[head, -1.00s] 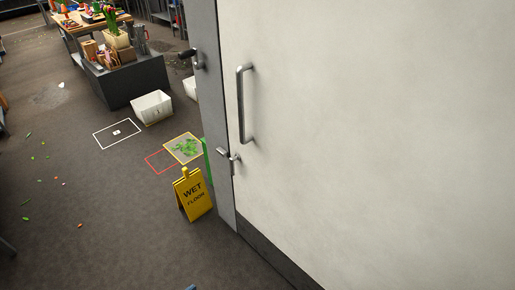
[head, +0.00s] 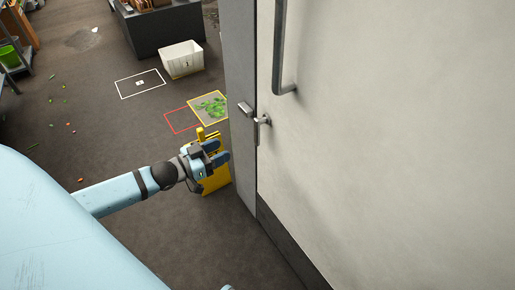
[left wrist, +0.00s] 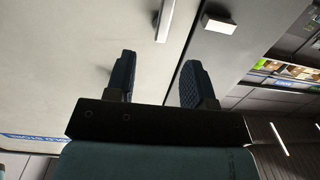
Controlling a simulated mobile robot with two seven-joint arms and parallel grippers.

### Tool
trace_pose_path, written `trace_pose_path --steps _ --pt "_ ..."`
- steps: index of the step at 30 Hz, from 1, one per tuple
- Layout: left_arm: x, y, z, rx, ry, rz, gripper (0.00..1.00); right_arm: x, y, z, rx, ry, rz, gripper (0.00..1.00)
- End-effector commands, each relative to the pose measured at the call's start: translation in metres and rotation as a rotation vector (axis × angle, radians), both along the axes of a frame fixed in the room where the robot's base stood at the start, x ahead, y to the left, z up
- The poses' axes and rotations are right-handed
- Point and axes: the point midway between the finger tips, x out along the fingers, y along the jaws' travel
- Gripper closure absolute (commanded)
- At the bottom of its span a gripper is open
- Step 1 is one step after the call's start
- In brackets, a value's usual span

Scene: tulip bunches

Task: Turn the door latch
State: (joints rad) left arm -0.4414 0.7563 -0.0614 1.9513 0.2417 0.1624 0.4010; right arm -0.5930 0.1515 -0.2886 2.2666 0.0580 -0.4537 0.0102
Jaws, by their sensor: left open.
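The door latch (head: 262,120) is a small metal lever at the left edge of the pale door (head: 390,130), with a metal piece on the grey frame (head: 241,60) beside it. My left gripper (head: 217,153) is open and empty, to the left of and lower in the picture than the latch, with a visible gap between them. It overlaps the yellow wet floor sign behind it. In the left wrist view, its two dark fingers (left wrist: 160,82) stand apart with nothing between them. I cannot identify the latch surely in that view. My right gripper is not in view.
A vertical bar handle (head: 281,50) is on the door above the latch. The yellow sign (head: 213,182) stands on the floor left of the frame. A white bin (head: 181,60) and floor markings (head: 140,83) lie farther off. Open floor is at left.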

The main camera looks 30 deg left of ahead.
Motion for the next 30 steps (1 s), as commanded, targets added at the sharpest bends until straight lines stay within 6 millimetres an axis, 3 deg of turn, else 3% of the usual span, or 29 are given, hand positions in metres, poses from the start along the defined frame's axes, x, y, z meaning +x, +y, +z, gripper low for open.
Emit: trace_pose_path --steps 2,11,30 --pt "0.006 0.006 -0.007 -0.005 -0.022 -0.013 0.51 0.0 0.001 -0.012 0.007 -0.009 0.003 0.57" --pt "0.027 0.004 0.0 -0.014 -0.042 -0.023 0.51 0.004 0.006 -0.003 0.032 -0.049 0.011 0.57" --pt "0.123 -0.036 -0.001 -0.013 -0.038 -0.022 0.51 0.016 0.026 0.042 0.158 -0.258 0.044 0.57"
